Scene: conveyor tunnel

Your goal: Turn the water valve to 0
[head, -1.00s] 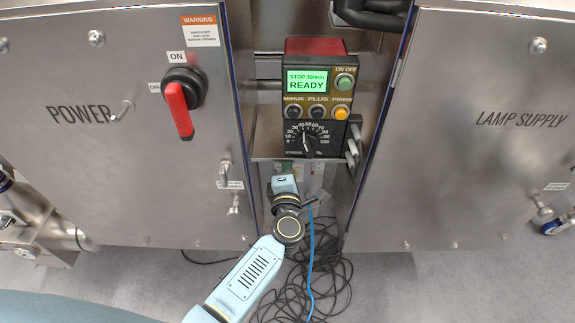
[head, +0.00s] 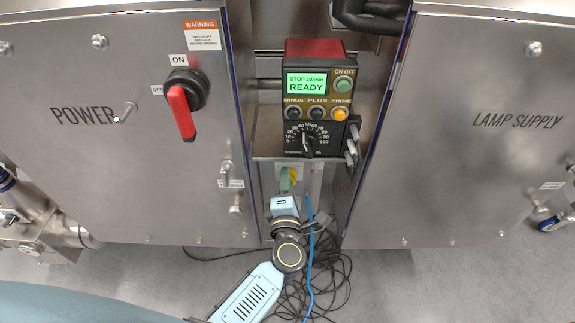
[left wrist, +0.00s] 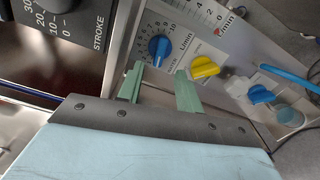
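In the left wrist view a round blue knob (left wrist: 159,47) sits on a white numbered dial plate (left wrist: 172,22), with a lettered L/min mark beside it. I take this knob as the water valve; the number it points to is too small to tell. My left gripper (left wrist: 160,74) is open, with its two green fingers apart just short of the knob. No contact shows. In the head view my left gripper (head: 287,178) is low in the gap between the cabinets, below the control box, and the blue knob is hidden there. My right gripper is not in view.
A yellow knob (left wrist: 205,67) and a smaller blue valve (left wrist: 261,94) sit right of the blue knob. The control box (head: 318,98) stands above my gripper. Steel cabinets (head: 120,130) flank the gap. Black cables (head: 325,270) lie on the floor.

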